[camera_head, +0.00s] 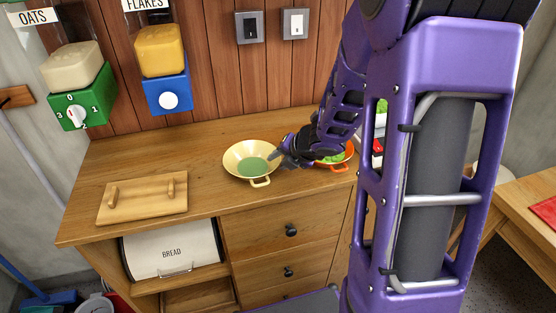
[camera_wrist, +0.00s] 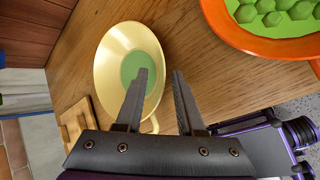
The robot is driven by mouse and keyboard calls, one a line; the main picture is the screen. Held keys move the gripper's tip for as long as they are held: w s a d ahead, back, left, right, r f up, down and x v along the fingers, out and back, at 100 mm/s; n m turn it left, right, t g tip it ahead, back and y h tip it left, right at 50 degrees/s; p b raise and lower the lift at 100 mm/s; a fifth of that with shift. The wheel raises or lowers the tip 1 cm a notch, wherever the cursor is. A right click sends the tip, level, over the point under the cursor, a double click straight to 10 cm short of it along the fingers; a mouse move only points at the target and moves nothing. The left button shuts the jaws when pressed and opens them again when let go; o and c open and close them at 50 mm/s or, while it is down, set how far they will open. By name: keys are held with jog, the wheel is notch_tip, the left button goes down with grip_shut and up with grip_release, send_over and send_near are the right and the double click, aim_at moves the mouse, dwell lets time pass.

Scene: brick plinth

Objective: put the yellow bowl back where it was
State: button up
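The yellow bowl (camera_head: 234,157) stands upright on the wooden counter, with a flat green round at its bottom and small handles on its rim. It also fills the middle left of the wrist view (camera_wrist: 108,72). My gripper (camera_head: 275,158) is at the bowl's right rim. In the wrist view my gripper (camera_wrist: 161,71) has its two fingers apart, one over the bowl's inside and one outside, with the rim between them. I cannot tell whether either finger touches the bowl.
An orange bowl (camera_head: 347,160) with green pieces stands to the right, partly behind my arm. A wooden board with handles (camera_head: 142,198) lies left on the counter (camera_head: 200,145). The OATS (camera_head: 72,69) and FLAKES (camera_head: 160,51) dispensers hang above. The counter behind the yellow bowl is clear.

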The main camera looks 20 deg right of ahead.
jog(key=p+v, duration=0.4)
jog(key=v, duration=0.7)
jog(key=shift+p, duration=0.3)
